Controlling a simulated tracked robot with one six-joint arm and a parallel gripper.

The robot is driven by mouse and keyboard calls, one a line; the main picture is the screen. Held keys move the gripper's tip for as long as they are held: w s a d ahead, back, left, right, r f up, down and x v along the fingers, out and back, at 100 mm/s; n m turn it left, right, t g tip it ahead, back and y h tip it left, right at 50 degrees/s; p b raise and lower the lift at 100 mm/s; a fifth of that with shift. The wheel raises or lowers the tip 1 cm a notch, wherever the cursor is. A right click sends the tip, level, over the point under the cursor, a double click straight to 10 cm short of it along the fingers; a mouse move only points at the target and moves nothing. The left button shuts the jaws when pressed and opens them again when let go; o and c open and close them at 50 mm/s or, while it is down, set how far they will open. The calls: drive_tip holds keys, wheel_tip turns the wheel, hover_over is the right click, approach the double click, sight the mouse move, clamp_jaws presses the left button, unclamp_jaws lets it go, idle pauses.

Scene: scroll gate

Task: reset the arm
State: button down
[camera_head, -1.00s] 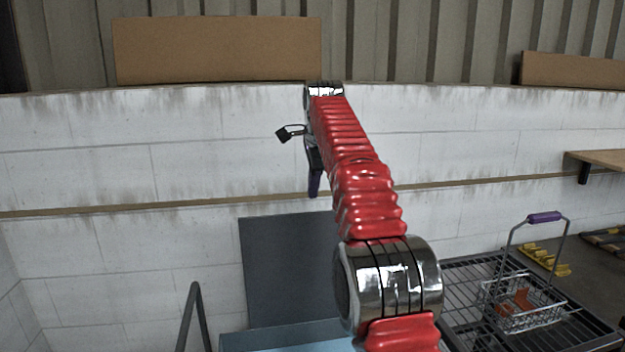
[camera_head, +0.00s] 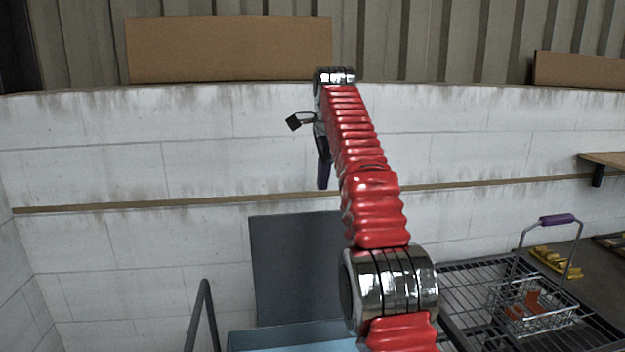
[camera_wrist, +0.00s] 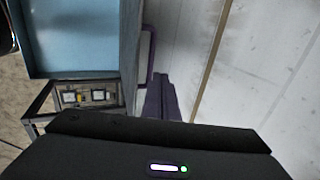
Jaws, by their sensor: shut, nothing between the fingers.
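My red arm reaches up and away in the head view, in front of the white block wall. My gripper (camera_head: 324,173) hangs below the far end of the arm, its dark purple fingers pointing down and partly hidden by the arm. In the wrist view my gripper (camera_wrist: 160,85) shows as purple fingers held together, with nothing between them. They are apart from the wall and from the blue surface beside them.
A wire basket (camera_head: 535,305) with a purple handle and orange contents stands on a black rack (camera_head: 475,280) at right. A dark grey panel (camera_head: 295,265) stands near the wall. A blue surface (camera_wrist: 80,40) lies left of the fingers. A wooden shelf (camera_head: 605,160) juts out at far right.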

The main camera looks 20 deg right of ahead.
drive_tip(key=shift+r, duration=0.1)
drive_tip(key=shift+s+a+r+n, duration=0.25)
drive_tip(key=shift+s+r+n, duration=0.15)
drive_tip(key=shift+s, duration=0.1)
drive_tip(key=s+a+n, duration=0.3)
drive_tip(key=s+n, duration=0.2)
drive_tip(key=s, duration=0.4)
drive_tip(key=s+a+n, duration=0.3)
drive_tip(key=s+n, duration=0.1)
drive_tip(key=s, duration=0.5)
drive_tip(key=s+a+f+n, duration=0.3)
drive_tip(key=s+f+n, duration=0.6)
drive_tip(key=s+f, duration=1.3)
drive_tip(key=s, duration=0.2)
drive_tip(key=shift+s+n+t+y, duration=0.3)
drive_tip(key=shift+s+t, duration=0.1)
